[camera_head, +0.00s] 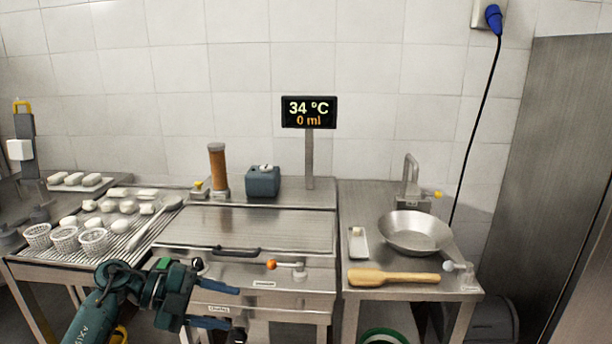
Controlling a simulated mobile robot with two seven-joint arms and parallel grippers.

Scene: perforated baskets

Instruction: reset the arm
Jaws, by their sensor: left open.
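My left gripper (222,305) comes in from the lower left on a dark green arm. Its two blue fingers point right and stand apart, with nothing seen between them. It is in front of the steel unit (245,228), near its front handle and drawer face. My right gripper does not show in the head view.
White perforated baskets (65,238) stand at the left on a wire rack with several white pieces. A steel bowl (415,231), a wooden paddle (393,277) and a small white tray (358,243) lie on the right counter. A display (308,112) stands at the back.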

